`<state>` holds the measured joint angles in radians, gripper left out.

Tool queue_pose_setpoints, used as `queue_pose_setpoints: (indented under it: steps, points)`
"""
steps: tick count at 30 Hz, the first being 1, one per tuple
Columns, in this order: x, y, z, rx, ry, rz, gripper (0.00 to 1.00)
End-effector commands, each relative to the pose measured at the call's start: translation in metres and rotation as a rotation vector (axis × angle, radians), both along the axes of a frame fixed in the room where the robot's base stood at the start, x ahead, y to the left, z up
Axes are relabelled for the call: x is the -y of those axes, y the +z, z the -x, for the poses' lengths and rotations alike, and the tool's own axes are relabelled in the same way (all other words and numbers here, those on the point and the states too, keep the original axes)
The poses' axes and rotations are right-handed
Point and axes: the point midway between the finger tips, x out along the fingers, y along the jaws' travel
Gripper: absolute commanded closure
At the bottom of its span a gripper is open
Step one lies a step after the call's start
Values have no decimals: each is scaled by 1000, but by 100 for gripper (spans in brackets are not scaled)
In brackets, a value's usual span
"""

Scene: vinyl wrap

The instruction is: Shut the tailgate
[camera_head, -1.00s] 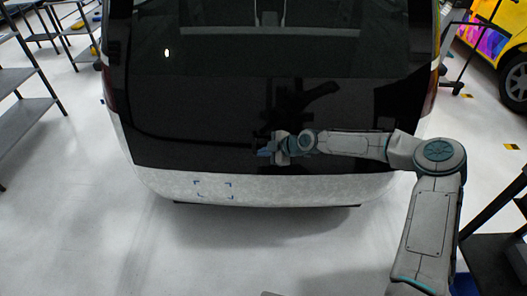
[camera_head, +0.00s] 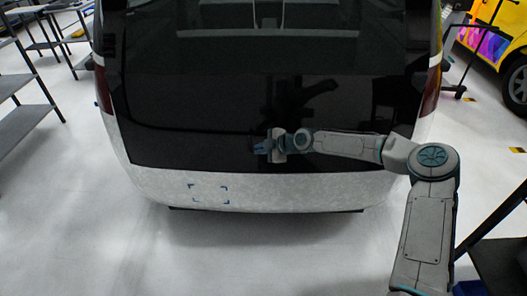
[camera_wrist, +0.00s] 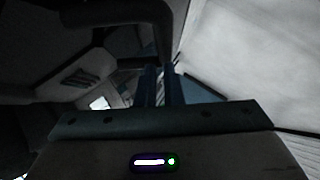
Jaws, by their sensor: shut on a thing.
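The tailgate (camera_head: 200,110) is the glossy black rear panel of a white vehicle. In the head view it hangs down almost to the white bumper (camera_head: 265,187). I cannot tell whether a gap is left at its lower edge. My gripper (camera_head: 262,147) is at the lower middle of the black panel, with my arm reaching in from the right. In the wrist view my gripper's fingers (camera_wrist: 161,84) are close together, at a dark curved bar (camera_wrist: 125,12). They are shut on a dark part of the tailgate. The contact itself is too dark to see clearly.
Grey shelving (camera_head: 28,120) stands at the left. A yellow car (camera_head: 490,35) is at the upper right, and a dark stand (camera_head: 500,250) is at the lower right. The pale floor (camera_head: 240,260) behind the bumper is clear.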

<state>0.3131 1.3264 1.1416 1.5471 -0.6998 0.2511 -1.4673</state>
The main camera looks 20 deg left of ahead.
Motion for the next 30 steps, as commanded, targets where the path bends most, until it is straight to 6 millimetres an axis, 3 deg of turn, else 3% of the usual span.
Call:
queue_pose_setpoints:
  steps: [1, 11, 14, 19, 24, 30]
  points:
    - [3, -9, -5, 2, -11, 7, 100]
    - [1, -7, -5, 2, -15, 11, 100]
    - [2, 6, 1, 6, -10, 9, 100]
    - [12, 44, 20, 13, 0, -8, 100]
    - [45, 62, 27, 12, -5, -14, 100]
    - [67, 85, 38, 11, 8, -14, 100]
